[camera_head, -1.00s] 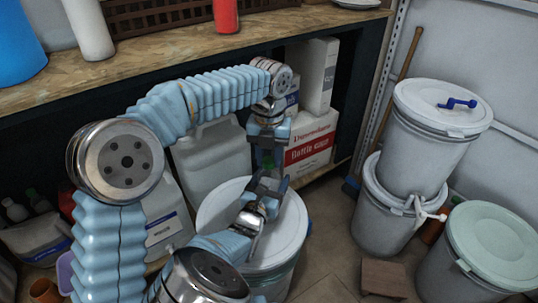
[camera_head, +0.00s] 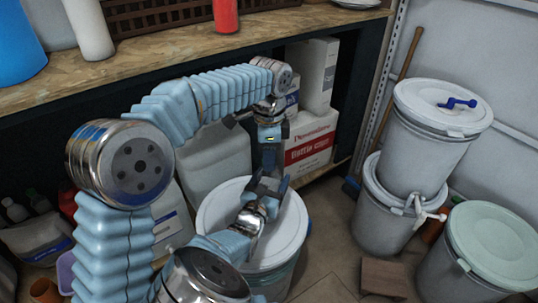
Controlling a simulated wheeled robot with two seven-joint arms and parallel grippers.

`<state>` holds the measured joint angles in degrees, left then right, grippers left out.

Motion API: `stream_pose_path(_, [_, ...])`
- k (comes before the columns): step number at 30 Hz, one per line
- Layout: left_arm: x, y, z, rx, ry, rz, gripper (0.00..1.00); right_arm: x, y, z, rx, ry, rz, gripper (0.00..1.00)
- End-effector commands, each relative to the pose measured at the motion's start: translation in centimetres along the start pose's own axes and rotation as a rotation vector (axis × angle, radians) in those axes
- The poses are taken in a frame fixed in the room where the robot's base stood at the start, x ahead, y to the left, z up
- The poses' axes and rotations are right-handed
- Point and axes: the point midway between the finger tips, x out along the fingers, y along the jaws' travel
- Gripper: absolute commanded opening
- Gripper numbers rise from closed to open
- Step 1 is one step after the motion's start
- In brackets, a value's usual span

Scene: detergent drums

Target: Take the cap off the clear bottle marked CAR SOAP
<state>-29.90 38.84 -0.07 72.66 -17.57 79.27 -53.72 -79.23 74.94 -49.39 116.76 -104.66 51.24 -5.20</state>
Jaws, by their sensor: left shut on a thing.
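My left gripper (camera_head: 269,150) points down above the round white drum lid, at the end of the arm that arches in from the left. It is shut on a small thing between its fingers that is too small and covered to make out. My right gripper (camera_head: 268,182) is just below it, over the white drum (camera_head: 290,232), with its dark fingers pointing up towards the left one. Whether its fingers are closed cannot be seen. The clear CAR SOAP bottle and its cap cannot be picked out; the two grippers cover the space between them.
A wooden shelf (camera_head: 150,52) runs across the back, with a red container (camera_head: 225,15) on it. A large pale canister (camera_head: 212,165) and a red-and-white box (camera_head: 311,143) stand beneath. Stacked white drums (camera_head: 430,130) and a green-lidded drum (camera_head: 495,243) stand at right.

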Motion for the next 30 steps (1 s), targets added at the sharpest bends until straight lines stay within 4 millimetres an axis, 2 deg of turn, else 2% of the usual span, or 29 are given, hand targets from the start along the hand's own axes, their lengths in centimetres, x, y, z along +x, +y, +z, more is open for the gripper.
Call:
stream_pose_path(9, [0.0,0.0,0.0,-0.031,0.000,0.000,0.00,0.0,0.0,0.0,0.000,0.000,0.000,0.00])
stream_pose_path(10, [0.0,0.0,0.0,-0.030,0.000,0.000,0.37,0.0,0.0,0.0,0.000,0.000,0.000,0.00])
stream_pose_path(15, [0.0,0.0,0.0,-0.029,0.000,0.000,0.59,0.0,0.0,0.0,0.000,0.000,0.000,0.00])
stream_pose_path(23, [-0.2,0.0,0.0,-0.028,0.000,0.000,0.59,0.0,0.0,0.0,0.000,0.000,0.000,0.00])
stream_pose_path(30, [-3.3,-0.1,0.0,-0.028,0.001,-0.002,0.59,0.0,0.0,0.0,0.000,0.000,0.000,0.00])
